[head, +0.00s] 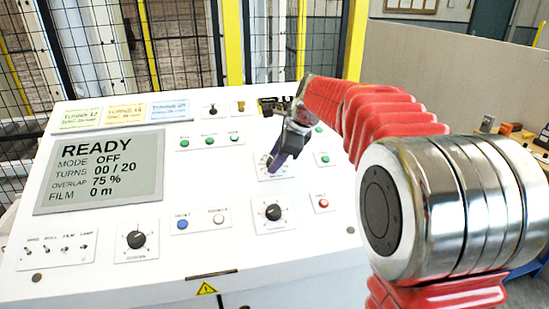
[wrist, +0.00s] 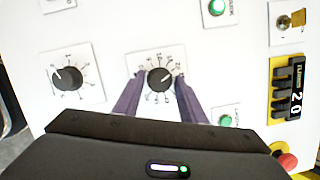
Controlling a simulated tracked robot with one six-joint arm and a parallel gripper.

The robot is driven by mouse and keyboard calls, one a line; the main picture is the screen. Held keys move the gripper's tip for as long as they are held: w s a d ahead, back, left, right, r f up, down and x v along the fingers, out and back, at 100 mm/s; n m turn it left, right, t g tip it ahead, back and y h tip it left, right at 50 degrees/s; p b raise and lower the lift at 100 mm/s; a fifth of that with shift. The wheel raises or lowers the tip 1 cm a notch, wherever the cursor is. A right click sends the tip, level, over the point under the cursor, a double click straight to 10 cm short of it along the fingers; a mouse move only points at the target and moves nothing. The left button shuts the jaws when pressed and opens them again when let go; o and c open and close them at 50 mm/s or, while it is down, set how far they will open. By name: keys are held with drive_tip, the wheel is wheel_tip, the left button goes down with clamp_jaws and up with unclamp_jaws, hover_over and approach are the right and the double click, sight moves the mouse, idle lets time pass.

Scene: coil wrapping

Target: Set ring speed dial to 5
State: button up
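A black dial (wrist: 160,78) with a numbered scale on a white plate sits between my two purple fingers in the wrist view. Its plate (head: 266,172) shows in the head view, where my gripper hides most of the knob. My gripper (head: 277,160) is open, with one finger on each side of the dial; whether they touch it I cannot tell. A second black dial (head: 274,212) sits just below it and also shows at left in the wrist view (wrist: 67,78). The labels and scale numbers are too small to read for certain.
The white panel has a screen (head: 103,171) reading READY, MODE OFF, TURNS 00/20, a third dial (head: 136,240), and blue (head: 182,224) and red (head: 323,203) buttons. A thumbwheel counter (wrist: 289,88) shows 2 0 near a red knob (wrist: 287,160). Fencing stands behind.

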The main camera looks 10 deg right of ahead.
drive_tip(key=c, duration=0.7)
drive_tip(key=shift+a, duration=0.15)
drive_tip(key=shift+c, duration=0.2)
drive_tip(key=shift+n, duration=0.4)
drive_tip(key=shift+n+g, duration=0.4)
drive_tip(key=shift+n, duration=0.4)
drive_tip(key=n+g, duration=0.1)
drive_tip(key=n, duration=0.4)
drive_tip(key=shift+w, duration=0.15)
drive_tip(key=n+g, duration=0.1)
drive_tip(key=n, duration=0.3)
drive_tip(key=shift+n+h, duration=0.3)
drive_tip(key=shift+h, duration=0.1)
drive_tip(key=shift+n+g+h, duration=0.4)
drive_tip(key=shift+n, duration=1.5)
